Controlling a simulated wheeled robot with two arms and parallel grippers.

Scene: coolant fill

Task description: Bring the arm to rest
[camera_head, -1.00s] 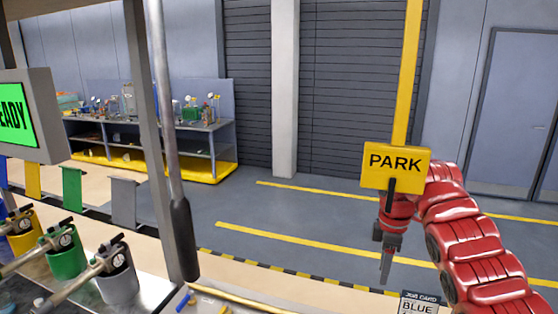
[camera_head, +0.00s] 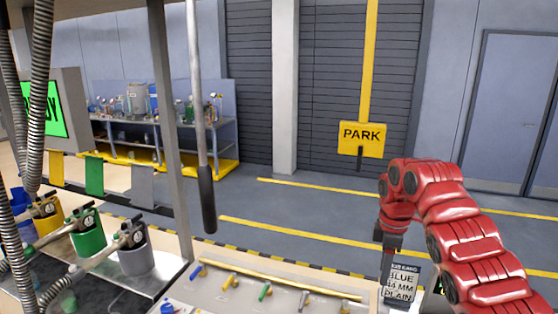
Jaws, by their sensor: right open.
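My right arm comes in from the right, red and bent at the elbow, with its dark right gripper (camera_head: 387,268) hanging down. The gripper points at the bench beside the left edge of the job card (camera_head: 403,283). It appears empty, and its fingers are seen edge-on. The yellow PARK sign (camera_head: 362,138) hangs on a yellow post (camera_head: 370,60) above and behind the gripper, apart from it in the picture. A short dark piece sticks down below the sign. My left gripper does not show.
A tray (camera_head: 240,292) with several coloured nozzle-like parts lies at the front. Yellow, green and grey holders (camera_head: 136,256) with hoses stand at left. A green READY screen (camera_head: 45,110) and a hanging rod (camera_head: 207,195) are at left. Open floor (camera_head: 300,215) lies beyond.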

